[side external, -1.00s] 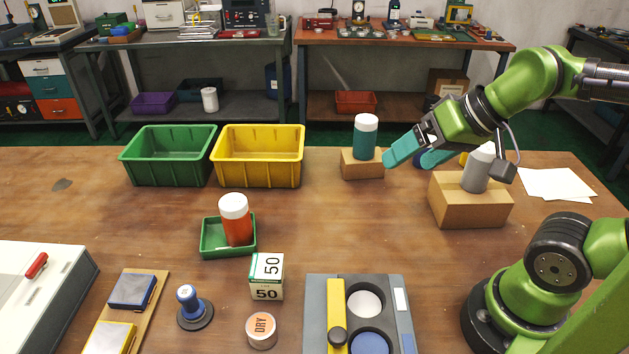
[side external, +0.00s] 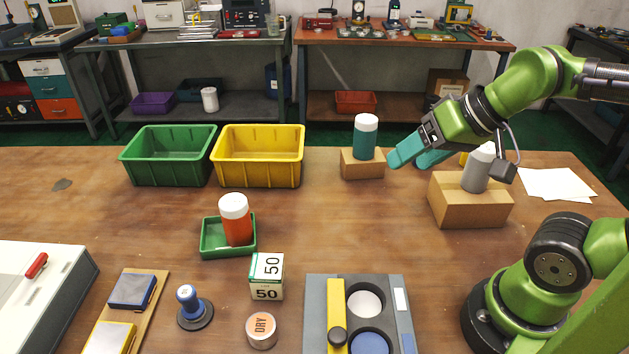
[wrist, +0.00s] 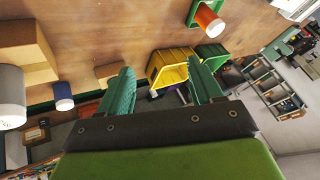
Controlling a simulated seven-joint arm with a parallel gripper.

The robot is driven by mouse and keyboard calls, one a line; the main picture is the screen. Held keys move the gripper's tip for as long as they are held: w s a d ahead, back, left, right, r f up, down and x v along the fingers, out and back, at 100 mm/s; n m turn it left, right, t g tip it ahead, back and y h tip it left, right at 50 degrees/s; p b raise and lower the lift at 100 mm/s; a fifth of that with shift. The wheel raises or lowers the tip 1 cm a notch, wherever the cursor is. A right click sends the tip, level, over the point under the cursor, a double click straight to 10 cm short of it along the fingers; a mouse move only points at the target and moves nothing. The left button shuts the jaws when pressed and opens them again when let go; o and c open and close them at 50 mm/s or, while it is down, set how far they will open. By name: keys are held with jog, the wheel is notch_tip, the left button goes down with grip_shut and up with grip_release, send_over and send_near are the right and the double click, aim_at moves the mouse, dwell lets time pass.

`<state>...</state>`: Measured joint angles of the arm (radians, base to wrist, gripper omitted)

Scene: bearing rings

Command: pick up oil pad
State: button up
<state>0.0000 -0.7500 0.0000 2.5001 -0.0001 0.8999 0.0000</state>
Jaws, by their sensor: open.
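Two block-shaped pads lie on a wooden strip (side external: 101,345) at the lower left of the side external view, a blue pad (side external: 132,291) and a yellow pad (side external: 110,338). No label shows which of them is the oil pad. My gripper (side external: 408,160) is at the upper right, far from both pads. Its teal fingers are apart, with nothing seen between them. The wrist view shows the fingers (wrist: 160,80) spread and empty; I cannot make out the pads there.
A teal bottle (side external: 366,140) on a cardboard block stands just left of my gripper. A grey bottle (side external: 476,172) on a cardboard box (side external: 468,208) stands to the right. A red bottle (side external: 236,222), a small 50 box (side external: 266,277) and a blue-handled stamp (side external: 190,303) stand in between.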

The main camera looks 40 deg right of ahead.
jog(key=n+g+h, duration=0.2)
jog(key=n+g, duration=0.1)
jog(key=n, duration=0.1)
send_near(185, 292)
jog(key=x, duration=0.6)
jog(key=shift+w+d, duration=0.1)
jog(key=shift+d, duration=0.15)
jog(key=shift+a+x, duration=0.2)
jog(key=shift+x, duration=2.8)
jog(key=shift+c, duration=0.3)
